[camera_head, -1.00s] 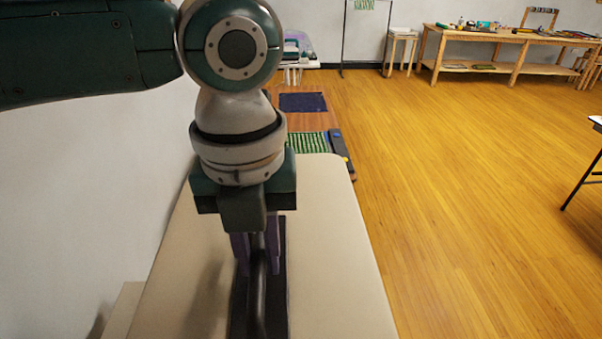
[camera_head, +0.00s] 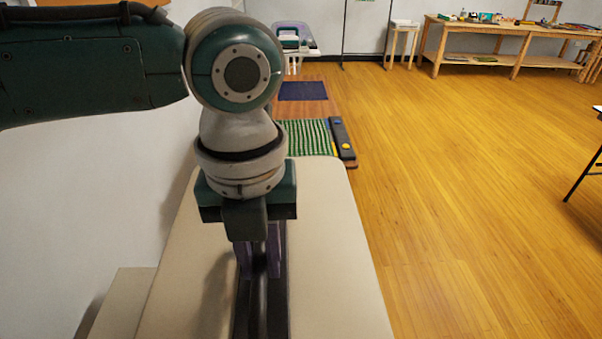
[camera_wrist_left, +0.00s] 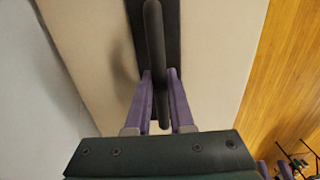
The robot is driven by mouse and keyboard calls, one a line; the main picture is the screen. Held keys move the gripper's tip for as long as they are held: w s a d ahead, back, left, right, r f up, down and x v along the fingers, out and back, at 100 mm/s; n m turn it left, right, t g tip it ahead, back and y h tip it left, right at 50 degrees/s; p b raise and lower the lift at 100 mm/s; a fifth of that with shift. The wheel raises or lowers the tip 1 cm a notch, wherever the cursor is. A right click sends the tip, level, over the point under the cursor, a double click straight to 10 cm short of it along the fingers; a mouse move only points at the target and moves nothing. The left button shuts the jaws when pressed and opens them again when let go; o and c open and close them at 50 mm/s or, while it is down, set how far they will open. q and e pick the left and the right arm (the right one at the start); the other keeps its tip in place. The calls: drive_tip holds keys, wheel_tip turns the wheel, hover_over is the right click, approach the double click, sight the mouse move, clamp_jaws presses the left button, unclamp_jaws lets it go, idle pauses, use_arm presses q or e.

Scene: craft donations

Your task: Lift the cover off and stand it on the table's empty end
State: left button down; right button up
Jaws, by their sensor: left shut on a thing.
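The cover (camera_head: 335,260) is a large cream shape with rounded far corners, filling the lower middle of the head view. A black strip with a dark bar handle (camera_head: 262,312) runs along its middle. My left gripper (camera_head: 259,274) points down, with its purple fingers shut on the handle. In the left wrist view the fingers (camera_wrist_left: 159,76) sit on either side of the handle (camera_wrist_left: 154,30), above the cream surface (camera_wrist_left: 215,60). What lies beneath the cover is hidden, and I cannot tell whether it is clear of its support.
Beyond the cover, a brown wooden surface (camera_head: 312,108) carries a green striped cloth (camera_head: 305,138), a dark bar (camera_head: 341,138) and a blue cloth (camera_head: 303,91). A white wall (camera_head: 75,200) stands close on the left. Open wooden floor (camera_head: 470,190) lies to the right.

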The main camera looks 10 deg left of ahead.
use_arm(q)
drive_tip(key=shift+f+b, duration=0.4)
drive_tip(key=shift+f, duration=0.1)
drive_tip(key=c, duration=0.8)
unclamp_jaws()
drive_tip(key=shift+o, duration=0.5)
drive_tip(key=shift+f, duration=0.15)
